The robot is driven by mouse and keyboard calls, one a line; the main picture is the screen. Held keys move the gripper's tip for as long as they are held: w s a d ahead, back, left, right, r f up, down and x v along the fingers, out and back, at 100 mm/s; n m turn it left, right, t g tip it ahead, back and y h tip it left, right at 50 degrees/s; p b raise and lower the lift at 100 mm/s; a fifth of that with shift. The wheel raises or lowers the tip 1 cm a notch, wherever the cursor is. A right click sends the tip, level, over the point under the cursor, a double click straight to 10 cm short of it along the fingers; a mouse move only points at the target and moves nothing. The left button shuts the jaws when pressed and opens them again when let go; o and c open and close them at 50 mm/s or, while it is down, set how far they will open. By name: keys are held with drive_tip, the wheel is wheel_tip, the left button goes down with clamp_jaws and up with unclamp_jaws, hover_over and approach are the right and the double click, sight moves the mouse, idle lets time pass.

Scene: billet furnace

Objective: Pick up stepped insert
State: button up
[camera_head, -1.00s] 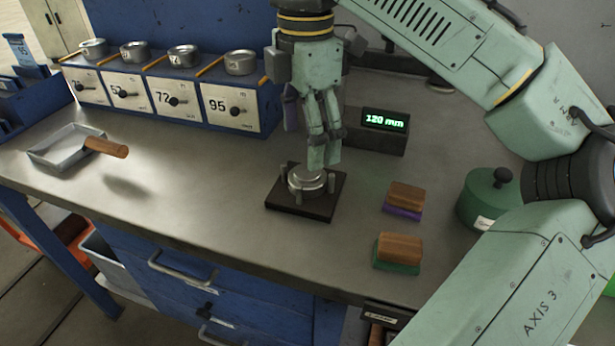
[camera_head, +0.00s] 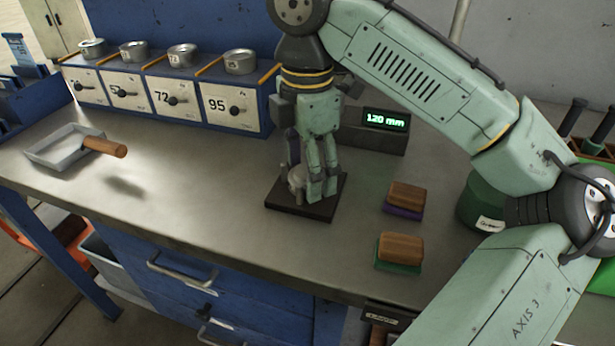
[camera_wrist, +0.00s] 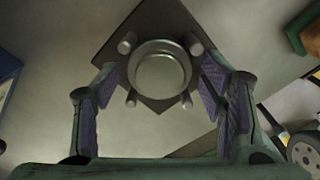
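The stepped insert is a round grey metal piece on a dark square base plate (camera_head: 287,208) with short upright pegs around it. In the head view the insert (camera_head: 296,178) is partly hidden behind my gripper (camera_head: 322,194). My gripper points down, its fingers low over the plate. In the wrist view the insert (camera_wrist: 160,76) lies between the two spread fingers, with visible gaps on both sides. The purple-grey finger pads face it from left and right. My gripper is open and holds nothing.
A display box (camera_head: 378,131) reading 120 mm stands just behind. Two wooden-topped blocks (camera_head: 406,195) (camera_head: 400,247) and a green canister (camera_head: 480,204) are to the right. A blue drawer rack (camera_head: 170,110) with metal cups is behind left. A wooden-handled pan (camera_head: 62,149) lies far left.

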clamp_jaws()
idle(0.7)
